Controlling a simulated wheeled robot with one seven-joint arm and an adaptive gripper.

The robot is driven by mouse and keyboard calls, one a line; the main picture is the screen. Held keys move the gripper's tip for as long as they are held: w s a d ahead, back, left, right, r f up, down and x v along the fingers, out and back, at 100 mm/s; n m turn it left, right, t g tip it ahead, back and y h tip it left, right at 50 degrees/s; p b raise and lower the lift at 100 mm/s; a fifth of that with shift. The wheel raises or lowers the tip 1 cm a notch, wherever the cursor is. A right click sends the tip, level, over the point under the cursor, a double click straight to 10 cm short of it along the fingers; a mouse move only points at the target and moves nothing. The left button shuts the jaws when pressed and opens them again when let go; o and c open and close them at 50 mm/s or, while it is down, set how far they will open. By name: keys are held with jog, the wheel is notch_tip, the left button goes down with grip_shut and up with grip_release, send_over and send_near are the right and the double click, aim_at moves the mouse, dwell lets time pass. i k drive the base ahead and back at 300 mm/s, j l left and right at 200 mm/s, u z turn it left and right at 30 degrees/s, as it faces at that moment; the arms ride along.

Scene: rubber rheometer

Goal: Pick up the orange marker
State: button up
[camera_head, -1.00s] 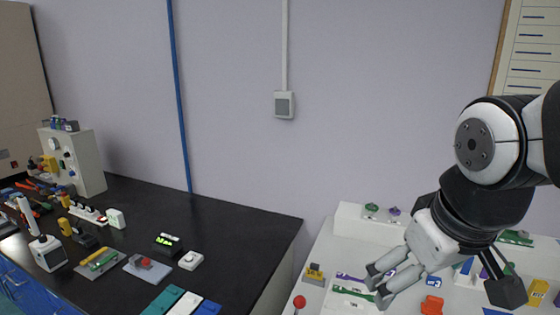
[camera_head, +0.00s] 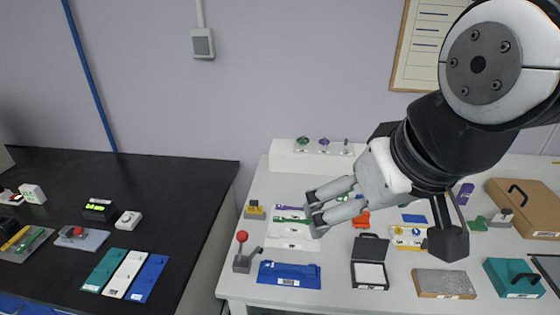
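I cannot make out a sure orange marker. A small orange-red object (camera_head: 361,219) lies on the white table just below my gripper's fingers, partly hidden by them; its shape is unclear. A yellow-orange pen-like piece (camera_head: 15,238) lies beside a green one on a grey plate at the far left of the black bench. My gripper (camera_head: 312,212) is open and empty, its two fingers apart and pointing left. In the picture it overlaps the middle of the white table, next to white plates (camera_head: 290,228) with purple and green strips.
The white table (camera_head: 232,286) holds a red-knobbed lever (camera_head: 242,250), blue tray (camera_head: 289,274), black open case (camera_head: 370,262), grey block (camera_head: 443,283), teal case (camera_head: 514,278) and brown case (camera_head: 525,207). The black bench (camera_head: 130,180) has a clear back area. A gap separates bench and table.

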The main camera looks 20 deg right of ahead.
aim_at(362, 222)
jog(key=i+z, duration=0.2)
jog(key=z, duration=0.55)
